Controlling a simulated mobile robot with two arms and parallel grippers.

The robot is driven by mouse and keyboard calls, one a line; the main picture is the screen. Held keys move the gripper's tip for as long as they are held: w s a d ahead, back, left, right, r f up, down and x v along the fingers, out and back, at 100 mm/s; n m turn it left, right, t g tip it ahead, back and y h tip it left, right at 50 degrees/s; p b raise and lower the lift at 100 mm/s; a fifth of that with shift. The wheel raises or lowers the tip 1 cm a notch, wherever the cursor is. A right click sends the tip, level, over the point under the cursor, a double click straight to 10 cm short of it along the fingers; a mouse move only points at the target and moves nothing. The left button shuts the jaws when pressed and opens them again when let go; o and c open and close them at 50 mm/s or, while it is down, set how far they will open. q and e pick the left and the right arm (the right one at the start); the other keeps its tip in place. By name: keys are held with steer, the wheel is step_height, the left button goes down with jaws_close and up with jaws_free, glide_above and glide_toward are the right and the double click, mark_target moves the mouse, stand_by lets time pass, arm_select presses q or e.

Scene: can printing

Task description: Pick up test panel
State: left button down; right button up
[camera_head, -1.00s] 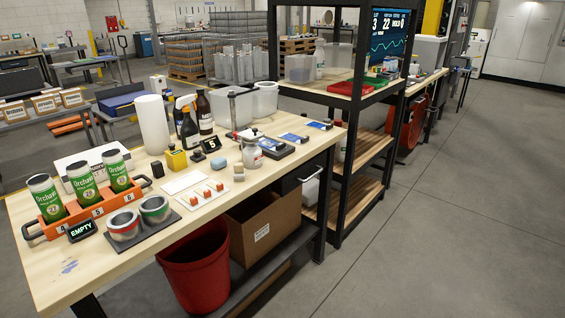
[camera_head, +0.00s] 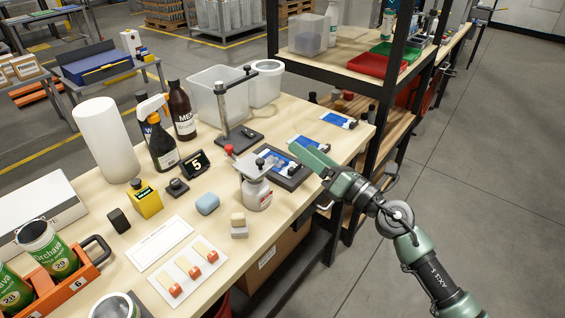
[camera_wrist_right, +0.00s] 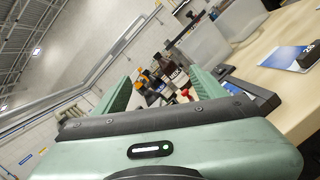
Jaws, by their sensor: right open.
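Blue-and-white flat panels with dark clip-like ends lie on the right part of the bench: one at the back (camera_head: 338,119), one in front of it (camera_head: 303,142), and one on a dark holder (camera_head: 272,163). I cannot tell which is the test panel. My right gripper (camera_head: 306,155) reaches in from the right, over the bench edge beside the holder. In the right wrist view its green fingers (camera_wrist_right: 163,90) are apart with nothing held between them. A blue panel (camera_wrist_right: 290,57) also shows there at the right. My left gripper is out of view.
A dark shelf post (camera_head: 387,95) rises beyond the panels. Bottles (camera_head: 163,145) and clear bins (camera_head: 215,95) stand farther back. Open floor lies right.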

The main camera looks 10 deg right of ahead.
step_height(320, 180, down, 4)
steer(key=w+n+g, duration=0.1)
steer(key=n+g, duration=0.3)
steer(key=n, duration=0.2)
steer(key=n+g+h, duration=0.2)
glide_toward(297, 167)
steer(key=w+a, duration=0.1)
steer(key=a, duration=0.1)
steer(key=shift+w+n+g, duration=0.3)
steer(key=shift+w, duration=0.05)
steer(key=p+x, duration=0.1)
steer(key=x, duration=0.2)
steer(key=p+x, duration=0.1)
steer(key=x, duration=0.2)
steer(key=shift+w+d+f, duration=0.25)
steer(key=shift+d, duration=0.1)
steer(key=shift+w+a+f, duration=0.2)
steer(key=shift+w+a, duration=0.05)
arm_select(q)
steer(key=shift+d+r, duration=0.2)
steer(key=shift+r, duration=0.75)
arm_select(e)
steer(key=c, duration=1.5)
